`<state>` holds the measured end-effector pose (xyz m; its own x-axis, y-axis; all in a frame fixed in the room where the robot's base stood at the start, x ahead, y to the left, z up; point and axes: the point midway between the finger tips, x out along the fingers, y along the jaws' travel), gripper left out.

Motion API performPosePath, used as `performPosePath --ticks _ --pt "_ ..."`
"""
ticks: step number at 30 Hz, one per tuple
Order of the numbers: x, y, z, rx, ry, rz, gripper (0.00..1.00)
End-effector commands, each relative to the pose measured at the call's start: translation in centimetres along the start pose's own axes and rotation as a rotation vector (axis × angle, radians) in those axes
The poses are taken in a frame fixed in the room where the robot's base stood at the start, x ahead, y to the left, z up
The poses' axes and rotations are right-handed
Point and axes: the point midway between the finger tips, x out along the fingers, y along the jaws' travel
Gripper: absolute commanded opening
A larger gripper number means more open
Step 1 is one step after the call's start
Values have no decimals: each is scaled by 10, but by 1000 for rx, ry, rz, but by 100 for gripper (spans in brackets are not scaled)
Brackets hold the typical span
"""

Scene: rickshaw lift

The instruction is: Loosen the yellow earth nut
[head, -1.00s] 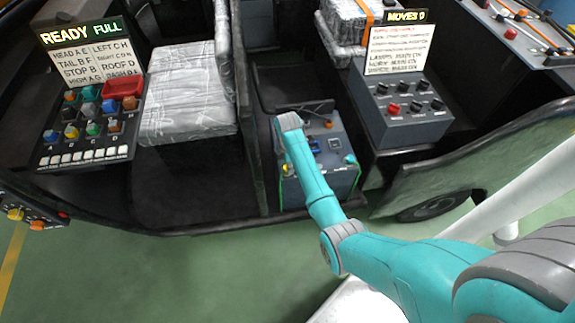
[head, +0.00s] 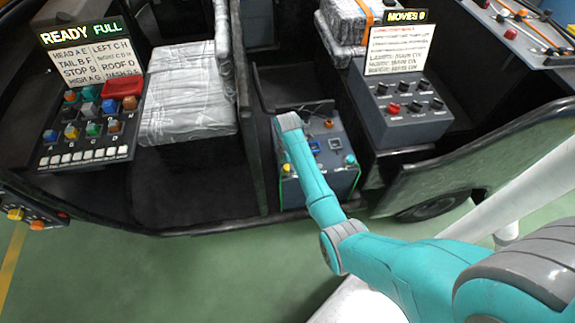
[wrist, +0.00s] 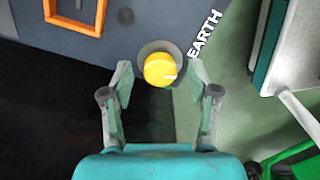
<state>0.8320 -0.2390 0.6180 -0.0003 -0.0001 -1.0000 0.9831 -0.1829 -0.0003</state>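The yellow earth nut (wrist: 160,69) is a round yellow knob with a pale mark, on a dark round base beside the white word EARTH in the wrist view. My gripper (wrist: 160,78) is open, with one grey finger on each side of the nut. A gap shows between each finger and the nut, and I cannot tell the height of the fingertips over it. In the head view the yellow nut (head: 286,168) shows at the left front of a grey box (head: 340,182), close to my arm. The fingers are hidden there behind my wrist.
The grey box has blue and orange fittings on top; an orange square frame (wrist: 75,14) is upper left in the wrist view. A control box with knobs (head: 405,118) stands to its right. Green floor (head: 190,275) is open in front.

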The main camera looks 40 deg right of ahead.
Motion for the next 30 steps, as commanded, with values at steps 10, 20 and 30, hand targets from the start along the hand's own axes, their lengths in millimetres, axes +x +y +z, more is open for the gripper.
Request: performPosePath --ticks 10,20,30 --pt "-16 1 0 0 -1 3 60" --pt "-80 1 0 0 -1 3 60" --pt "-118 0 0 0 0 0 60"
